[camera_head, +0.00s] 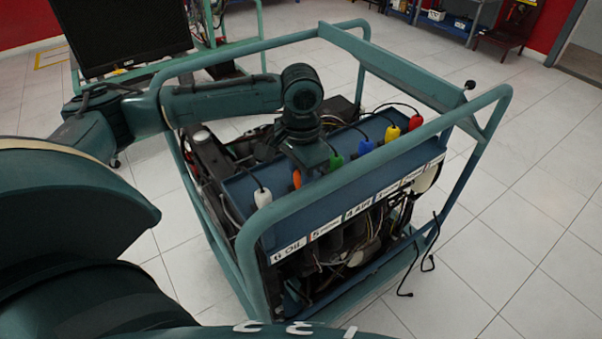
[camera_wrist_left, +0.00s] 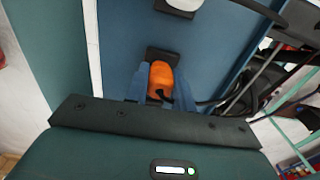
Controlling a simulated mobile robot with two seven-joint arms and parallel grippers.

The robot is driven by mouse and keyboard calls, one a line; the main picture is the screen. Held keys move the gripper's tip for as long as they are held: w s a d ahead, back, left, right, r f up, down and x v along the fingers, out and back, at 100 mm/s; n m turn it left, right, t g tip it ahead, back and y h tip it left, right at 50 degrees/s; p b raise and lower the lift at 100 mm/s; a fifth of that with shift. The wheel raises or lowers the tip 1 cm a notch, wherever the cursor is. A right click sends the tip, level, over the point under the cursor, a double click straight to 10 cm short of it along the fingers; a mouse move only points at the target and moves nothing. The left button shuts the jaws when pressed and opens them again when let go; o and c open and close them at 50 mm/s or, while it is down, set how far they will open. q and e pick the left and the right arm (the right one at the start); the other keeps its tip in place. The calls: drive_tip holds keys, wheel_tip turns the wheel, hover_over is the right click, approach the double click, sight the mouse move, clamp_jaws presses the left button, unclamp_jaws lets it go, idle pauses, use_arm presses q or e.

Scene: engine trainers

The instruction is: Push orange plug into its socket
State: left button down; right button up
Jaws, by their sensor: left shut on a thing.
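The orange plug (camera_head: 297,178) stands at the blue panel (camera_head: 234,186) of the engine trainer, between the white and green plugs. My left gripper (camera_head: 300,172) reaches down over the panel and is shut on the orange plug. In the left wrist view the orange plug (camera_wrist_left: 160,80) sits between the two blue fingers (camera_wrist_left: 152,92), with a dark socket block (camera_wrist_left: 163,54) right by its far end. I cannot tell how deep the plug sits in the socket. My right gripper is not in view.
White (camera_head: 262,197), green (camera_head: 336,161), blue (camera_head: 365,147), yellow (camera_head: 392,133) and red (camera_head: 415,122) plugs line the same panel. The green tube frame (camera_head: 300,205) surrounds the engine. A monitor (camera_head: 122,35) stands at back left.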

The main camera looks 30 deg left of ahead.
use_arm(q)
drive_tip(key=shift+f, duration=0.2)
drive_tip(key=c, duration=1.1)
unclamp_jaws()
wheel_tip(320, 180, up, 3)
drive_tip(key=p, duration=0.3)
drive_tip(key=shift+f+p, duration=0.2)
drive_tip(key=shift+p, duration=0.2)
drive_tip(key=shift+r+p, duration=1.05)
drive_tip(key=shift+r, duration=1.15)
